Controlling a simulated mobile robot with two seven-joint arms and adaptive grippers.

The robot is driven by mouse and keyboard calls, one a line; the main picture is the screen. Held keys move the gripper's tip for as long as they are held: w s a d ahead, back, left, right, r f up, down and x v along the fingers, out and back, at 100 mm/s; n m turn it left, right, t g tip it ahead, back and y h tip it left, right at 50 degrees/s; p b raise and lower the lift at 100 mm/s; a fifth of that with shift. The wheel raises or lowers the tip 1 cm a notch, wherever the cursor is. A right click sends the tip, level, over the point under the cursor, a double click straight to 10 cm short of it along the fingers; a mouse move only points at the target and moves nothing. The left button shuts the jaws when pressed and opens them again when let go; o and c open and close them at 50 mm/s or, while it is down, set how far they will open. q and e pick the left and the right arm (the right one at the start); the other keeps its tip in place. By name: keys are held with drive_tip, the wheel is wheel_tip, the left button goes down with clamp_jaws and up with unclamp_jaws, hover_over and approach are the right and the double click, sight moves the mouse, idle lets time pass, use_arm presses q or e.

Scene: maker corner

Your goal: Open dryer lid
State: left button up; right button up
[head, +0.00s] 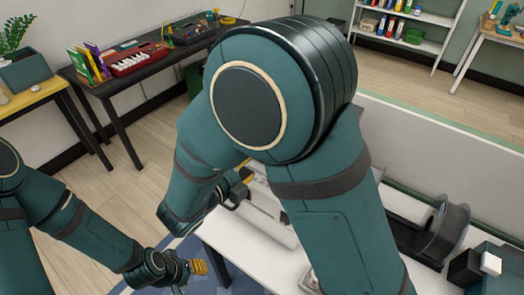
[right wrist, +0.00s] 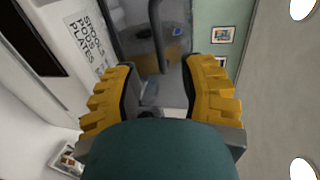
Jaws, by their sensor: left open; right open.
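A white appliance, which looks like the dryer (head: 270,224), stands on the white table in the head view, largely hidden behind my right arm. In the right wrist view a smoky see-through panel, probably its lid (right wrist: 135,45), lies beyond the fingers, with a dark bar (right wrist: 159,40) running across it. My right gripper (right wrist: 160,75) is open, its yellow fingers on either side of the bar's lower end. I cannot tell whether they touch it. In the head view only a bit of that gripper (head: 246,176) shows. My left gripper (head: 191,268) is open, low and left of the table, apart from the dryer.
A white surface with black lettering (right wrist: 85,42) is at the left of the wrist view. In the head view a dark spool (head: 446,235) and a small white cube (head: 490,263) are at the right. A dark bench (head: 125,82) stands far left, with open floor before it.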

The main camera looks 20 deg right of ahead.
drive_tip(key=x, duration=0.6)
drive_tip(key=shift+w+d, duration=0.2)
drive_tip(key=shift+d, duration=0.1)
clamp_jaws()
